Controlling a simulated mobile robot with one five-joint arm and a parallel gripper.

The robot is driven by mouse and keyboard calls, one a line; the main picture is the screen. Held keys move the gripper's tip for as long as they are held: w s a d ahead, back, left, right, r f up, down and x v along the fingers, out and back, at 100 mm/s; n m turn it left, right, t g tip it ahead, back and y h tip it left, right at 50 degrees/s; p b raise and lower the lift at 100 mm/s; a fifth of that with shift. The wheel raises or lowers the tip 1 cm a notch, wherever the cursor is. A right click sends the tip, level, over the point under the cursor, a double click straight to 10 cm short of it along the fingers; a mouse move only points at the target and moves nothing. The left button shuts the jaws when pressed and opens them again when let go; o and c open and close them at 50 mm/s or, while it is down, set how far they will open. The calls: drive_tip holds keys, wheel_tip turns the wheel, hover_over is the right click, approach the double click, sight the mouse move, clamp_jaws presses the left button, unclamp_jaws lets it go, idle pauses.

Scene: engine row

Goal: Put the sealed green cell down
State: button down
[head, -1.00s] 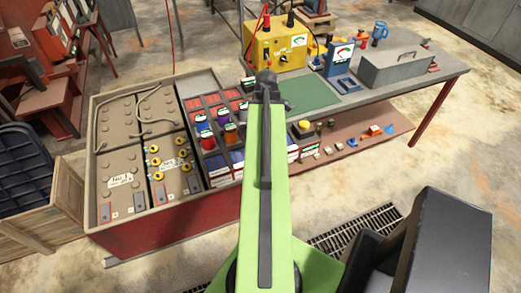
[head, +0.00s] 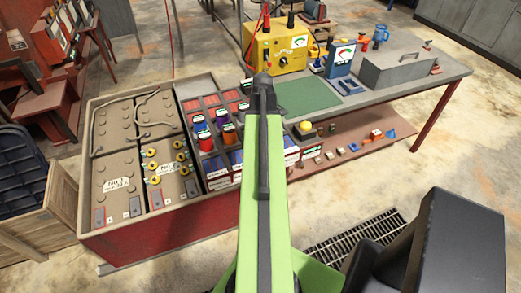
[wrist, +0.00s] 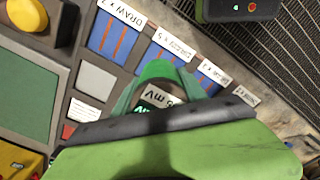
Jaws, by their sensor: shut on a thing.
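The green cell (wrist: 158,72) shows in the wrist view, with a pale label reading "mV" on it. My gripper (wrist: 165,105) is shut on it; its dark edge and green body cover the lower part of that view and hide part of the cell. The cell is over or beside a row of labelled blue compartments (wrist: 122,42); I cannot tell whether it touches anything. In the head view my green arm hides the gripper and the cell. The rack of compartments (head: 215,172) lies left of the arm there.
Several coloured cells stand in the rack, including a red one (head: 205,142). A tan-topped battery block (head: 120,160) is left of it. A yellow meter box (head: 280,48), a green mat (head: 308,96) and a grey case (head: 400,70) are on the bench. A floor grate (head: 350,240) is at lower right.

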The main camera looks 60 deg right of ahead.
drive_tip(key=shift+w+f, duration=0.15)
drive_tip(key=shift+w, duration=0.1)
wheel_tip(320, 180, down, 4)
drive_tip(key=b, duration=0.4)
drive_tip(key=shift+f+b, duration=0.6)
drive_tip(key=c, duration=0.6)
unclamp_jaws()
wheel_tip(320, 180, up, 14)
drive_tip(key=p, duration=1.3)
drive_tip(key=shift+f, duration=0.25)
drive_tip(key=shift+f, duration=0.1)
